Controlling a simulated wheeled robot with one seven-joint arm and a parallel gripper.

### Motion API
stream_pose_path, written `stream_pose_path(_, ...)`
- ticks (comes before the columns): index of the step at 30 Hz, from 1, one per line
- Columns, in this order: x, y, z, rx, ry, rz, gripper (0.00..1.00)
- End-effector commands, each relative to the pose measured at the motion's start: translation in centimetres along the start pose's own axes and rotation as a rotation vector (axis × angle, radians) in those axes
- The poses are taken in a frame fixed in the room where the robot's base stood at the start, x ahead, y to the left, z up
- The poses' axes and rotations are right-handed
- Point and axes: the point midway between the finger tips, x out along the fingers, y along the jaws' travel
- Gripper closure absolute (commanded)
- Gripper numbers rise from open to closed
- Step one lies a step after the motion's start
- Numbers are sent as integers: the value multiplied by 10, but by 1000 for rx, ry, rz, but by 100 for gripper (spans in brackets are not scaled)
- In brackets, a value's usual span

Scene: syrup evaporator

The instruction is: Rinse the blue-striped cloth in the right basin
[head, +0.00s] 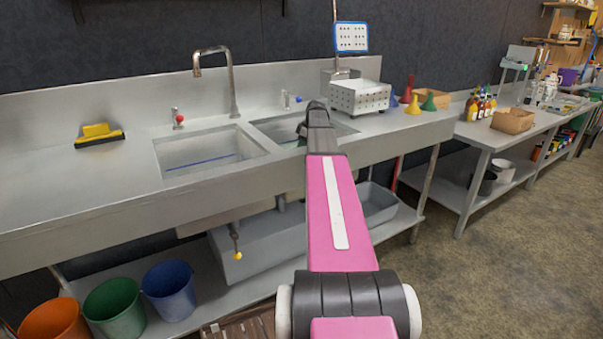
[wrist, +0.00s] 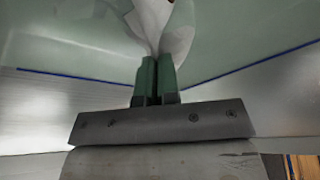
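In the wrist view my gripper (wrist: 156,78) has its two green fingers close together, shut on a whitish cloth (wrist: 176,42). The cloth hangs away from the fingertips over or into pale greenish water (wrist: 240,40); how deep it sits I cannot tell. No blue stripe shows clearly on the visible part of it. In the head view my pink arm reaches to the right basin (head: 268,124), and the arm hides the gripper and cloth there. A blue line runs along the basin wall in the wrist view.
The left basin (head: 180,167) lies beside it, with a tall faucet (head: 232,85) behind. A red-knobbed tap (head: 178,118) and a blue-knobbed tap (head: 288,99) stand at the back. A perforated metal box (head: 360,97) is right of the basins. A yellow squeegee (head: 97,133) lies left.

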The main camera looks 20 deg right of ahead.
Motion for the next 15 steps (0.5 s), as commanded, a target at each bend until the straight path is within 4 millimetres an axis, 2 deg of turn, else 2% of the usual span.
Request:
stream_pose_path(1,2,-9,-6,-1,0,0,100)
stream_pose_path(9,14,-40,-37,-2,0,-1,100)
stream_pose_path(15,18,-53,-51,1,0,0,100)
